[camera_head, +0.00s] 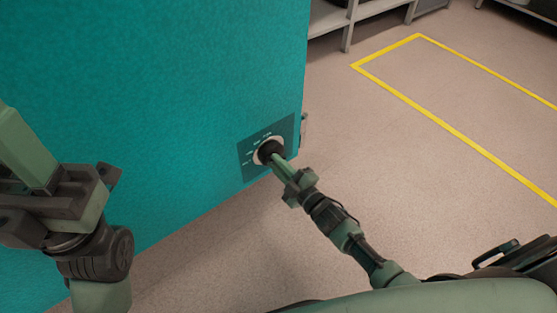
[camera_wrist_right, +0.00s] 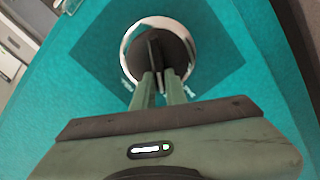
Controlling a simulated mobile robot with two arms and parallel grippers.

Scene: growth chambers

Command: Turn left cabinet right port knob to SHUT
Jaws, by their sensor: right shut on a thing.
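The port knob (camera_head: 268,149) is a dark round knob in a pale ring, set on a darker teal plate (camera_head: 251,168) on the cabinet's side (camera_head: 190,80). My right gripper (camera_head: 278,160) is at the knob, its fingers shut on it. In the right wrist view the knob (camera_wrist_right: 170,46) shows a raised dark grip bar, and the fingertips of my right gripper (camera_wrist_right: 160,78) close on the bar's lower end. White marks around the ring are too small to read. My left gripper (camera_head: 75,190) is at the left, away from the knob; its fingertips are not clearly visible.
The teal cabinet fills the upper left. Open pinkish floor lies to the right, with a yellow floor line (camera_head: 440,120) marking a rectangle. A grey shelf unit (camera_head: 345,20) stands at the back.

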